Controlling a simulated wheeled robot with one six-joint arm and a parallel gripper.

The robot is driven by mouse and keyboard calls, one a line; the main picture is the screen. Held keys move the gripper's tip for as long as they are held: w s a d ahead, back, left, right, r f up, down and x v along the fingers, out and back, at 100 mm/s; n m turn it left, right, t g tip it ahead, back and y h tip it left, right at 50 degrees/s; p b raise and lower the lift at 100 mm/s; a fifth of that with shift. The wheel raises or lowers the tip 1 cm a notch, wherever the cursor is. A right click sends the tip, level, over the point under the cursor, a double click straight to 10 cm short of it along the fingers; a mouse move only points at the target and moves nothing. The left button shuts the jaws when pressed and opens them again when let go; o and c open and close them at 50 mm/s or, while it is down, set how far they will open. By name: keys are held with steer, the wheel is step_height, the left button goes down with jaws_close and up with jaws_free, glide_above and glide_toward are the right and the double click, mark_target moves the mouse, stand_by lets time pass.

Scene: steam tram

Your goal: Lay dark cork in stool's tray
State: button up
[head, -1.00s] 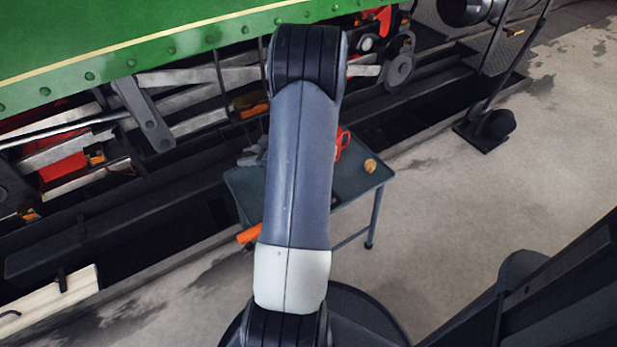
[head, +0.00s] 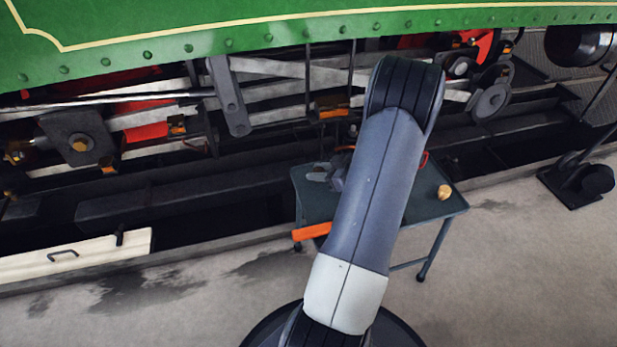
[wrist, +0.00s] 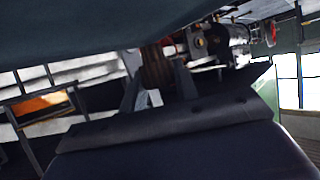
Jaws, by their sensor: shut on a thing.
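My gripper (wrist: 158,88) shows in the wrist view, its grey fingers shut on a brown, upright-looking thing (wrist: 156,68), which looks like the dark cork. Its lower end is hidden between the fingers. In the head view my own arm hides the gripper and the cork. A low blue-grey stand (head: 428,212) with a flat top and thin legs is behind my arm; I cannot tell whether it is the stool with the tray. A small tan rounded thing (head: 445,192) sits near its right end.
A grey lumpy thing (head: 322,172) lies at the stand's back left. An orange bar (head: 311,231) juts out at its front left. The green tram (head: 190,30) with rods runs behind. A pale box (head: 75,255) is at left. Floor at right is open, except a black foot (head: 580,185).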

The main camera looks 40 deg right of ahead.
mark_target(307, 183)
steer(key=b+x, duration=0.1)
steer(key=x, duration=0.1)
steer(key=f+b+x, duration=0.1)
steer(key=x, duration=0.2)
steer(key=shift+s, duration=0.2)
steer(key=shift+d+r, duration=0.1)
steer(key=shift+r, duration=0.05)
steer(key=o, duration=0.9)
steer(key=shift+o, duration=0.2)
steer(key=shift+s+r, duration=0.15)
steer(key=p+v, duration=0.4)
steer(key=v, duration=0.7)
steer(key=shift+s+d+r, duration=0.1)
steer(key=shift+s, duration=0.2)
